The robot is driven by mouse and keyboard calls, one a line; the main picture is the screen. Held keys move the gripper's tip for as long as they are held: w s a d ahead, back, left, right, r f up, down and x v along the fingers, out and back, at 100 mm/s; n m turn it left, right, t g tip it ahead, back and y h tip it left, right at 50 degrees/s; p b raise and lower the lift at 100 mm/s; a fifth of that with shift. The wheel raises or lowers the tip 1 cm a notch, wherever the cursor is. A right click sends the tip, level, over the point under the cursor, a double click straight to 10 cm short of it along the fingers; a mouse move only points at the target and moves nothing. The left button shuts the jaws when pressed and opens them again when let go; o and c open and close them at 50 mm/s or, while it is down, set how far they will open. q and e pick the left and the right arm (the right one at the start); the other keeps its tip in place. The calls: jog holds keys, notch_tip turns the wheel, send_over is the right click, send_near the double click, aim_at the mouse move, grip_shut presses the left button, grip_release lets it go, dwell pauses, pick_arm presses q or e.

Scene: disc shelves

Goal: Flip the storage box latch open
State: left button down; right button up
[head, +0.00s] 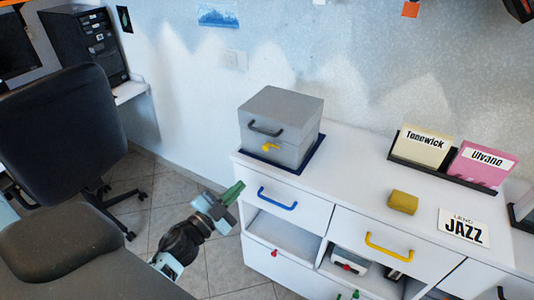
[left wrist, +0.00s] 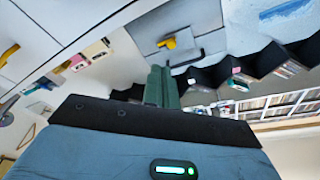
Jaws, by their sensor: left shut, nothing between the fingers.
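The grey storage box (head: 283,105) stands on a dark blue mat (head: 311,158) at the left end of the white cabinet top. Its lid is down. Its front has a dark handle (head: 266,131) and, below that, a small yellow latch (head: 271,147). In the left wrist view, the latch (left wrist: 169,43) and the dark handle (left wrist: 188,60) show just beyond my fingers. My left gripper (head: 237,188), with green fingers, is shut and empty, left of and below the box front and apart from it. Its fingers (left wrist: 161,84) are together in the left wrist view. My right gripper is out of view.
Below the box, the white cabinet (head: 297,213) has a drawer with a blue handle (head: 277,199) and open shelves. A yellow block (head: 403,202), a JAZZ card (head: 464,228) and a dark disc rack (head: 437,176) are further right. A dark chair (head: 62,130) stands left.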

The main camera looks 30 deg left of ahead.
pick_arm(q)
jog(key=w+r+m, duration=0.1)
jog(key=w+r+m+h, duration=0.1)
jog(key=shift+w+a+r+h, duration=0.3)
jog(key=shift+a+r, duration=0.05)
jog(key=shift+r, duration=0.05)
jog(key=shift+t, duration=0.3)
send_near(278, 138)
jog(key=w, duration=0.2)
jog(key=shift+w+d+r+p, duration=0.15)
jog(key=shift+w+d+r, duration=0.15)
jog(key=shift+w, duration=0.25)
jog(key=shift+w+d+r+p, duration=0.15)
jog(key=shift+w+d+r, duration=0.1)
jog(key=shift+w, duration=0.25)
